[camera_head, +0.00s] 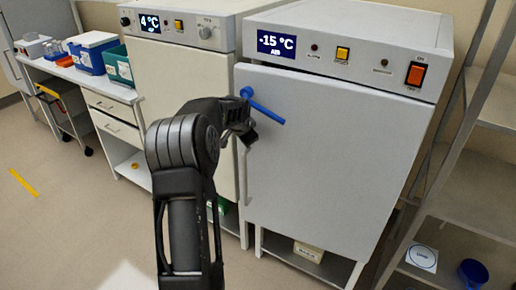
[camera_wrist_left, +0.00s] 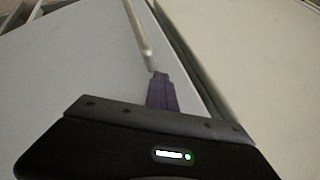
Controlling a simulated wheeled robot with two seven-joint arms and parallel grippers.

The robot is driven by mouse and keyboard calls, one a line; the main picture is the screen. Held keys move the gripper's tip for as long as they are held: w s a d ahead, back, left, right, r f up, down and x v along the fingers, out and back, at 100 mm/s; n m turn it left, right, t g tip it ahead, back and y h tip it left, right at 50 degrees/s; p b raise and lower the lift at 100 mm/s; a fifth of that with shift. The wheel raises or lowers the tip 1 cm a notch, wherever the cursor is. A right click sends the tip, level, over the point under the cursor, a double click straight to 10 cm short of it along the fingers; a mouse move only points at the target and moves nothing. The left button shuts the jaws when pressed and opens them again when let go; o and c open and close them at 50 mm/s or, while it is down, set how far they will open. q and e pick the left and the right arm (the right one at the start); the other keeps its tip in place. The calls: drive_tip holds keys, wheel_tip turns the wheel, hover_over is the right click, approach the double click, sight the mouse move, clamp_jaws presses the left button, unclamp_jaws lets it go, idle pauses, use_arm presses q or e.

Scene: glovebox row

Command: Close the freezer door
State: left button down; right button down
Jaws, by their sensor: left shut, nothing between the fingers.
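The freezer (camera_head: 345,35) shows -15 °C on its display, and its grey door (camera_head: 320,150) covers the front. The door's left edge sticks out slightly past the body; I cannot tell whether it is fully flush. A blue lever (camera_head: 262,105) is at the door's upper left, and a pale vertical handle (camera_head: 246,175) is below it. My left gripper (camera_head: 248,132) is at the door's left edge, just under the lever. In the left wrist view its purple fingers (camera_wrist_left: 161,92) are together and empty, near a pale bar (camera_wrist_left: 140,40). Contact is unclear. My right gripper is not in view.
A second cabinet (camera_head: 180,75) reading 4 °C stands close on the left. A metal shelf rack (camera_head: 475,140) stands on the right, with a blue cup (camera_head: 472,272) low down. A bench with blue boxes (camera_head: 92,52) is at the far left. The left floor is mostly clear.

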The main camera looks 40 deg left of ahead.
use_arm(q)
wheel_tip(320, 180, up, 5)
drive_tip(key=s+a+b, duration=0.1)
drive_tip(key=s, duration=0.2)
drive_tip(key=shift+a, duration=0.15)
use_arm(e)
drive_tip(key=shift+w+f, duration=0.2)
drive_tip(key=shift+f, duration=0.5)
use_arm(q)
drive_tip(key=shift+r, duration=0.1)
